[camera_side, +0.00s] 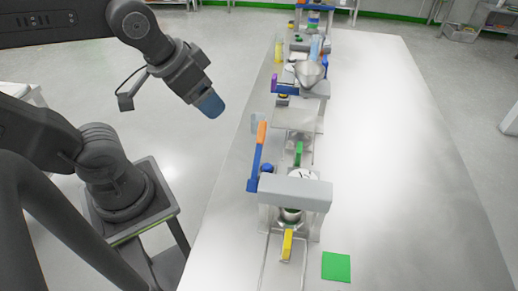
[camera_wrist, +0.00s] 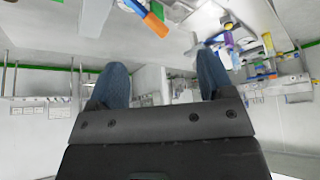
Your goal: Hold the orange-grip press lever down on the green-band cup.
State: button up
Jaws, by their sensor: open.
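The press lever stands raised and tilted at the left side of the press (camera_side: 295,188), with its orange grip (camera_side: 261,133) on top of a blue arm (camera_side: 255,168). The orange grip also shows at the top of the wrist view (camera_wrist: 156,24). A small metal cup (camera_side: 291,214) with a green band sits under the press head, partly hidden by it. My gripper (camera_side: 210,105) is above and left of the lever, apart from it. In the wrist view, my gripper (camera_wrist: 162,75) has its two blue fingers spread with nothing between them.
A yellow handle (camera_side: 287,245) lies in front of the press and a green square (camera_side: 336,267) lies to its right. Behind the press are a green piece (camera_side: 298,153), a metal bowl (camera_side: 308,72) and other equipment. The table's right side (camera_side: 400,150) is clear.

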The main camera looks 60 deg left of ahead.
jog(key=shift+c, duration=1.3)
jog(key=shift+w+d+m, duration=0.2)
jog(key=shift+d+m, duration=0.1)
jog(key=shift+m, duration=0.2)
jog(key=shift+c, duration=0.8)
jog(key=w+d+m+y, duration=0.1)
jog(key=d+m, duration=0.1)
jog(key=w+d+m+y, duration=0.1)
jog(key=w+d+m, duration=0.1)
jog(key=m, duration=0.1)
jog(key=w+d+m+g+y, duration=0.1)
jog(key=w+d+m+y, duration=0.1)
jog(key=d, duration=0.1)
jog(key=shift+r+m, duration=0.3)
jog(key=shift+r, duration=0.1)
grip_shut()
jog(key=shift+w+d+y, duration=0.15)
jog(key=shift+d+y, duration=0.15)
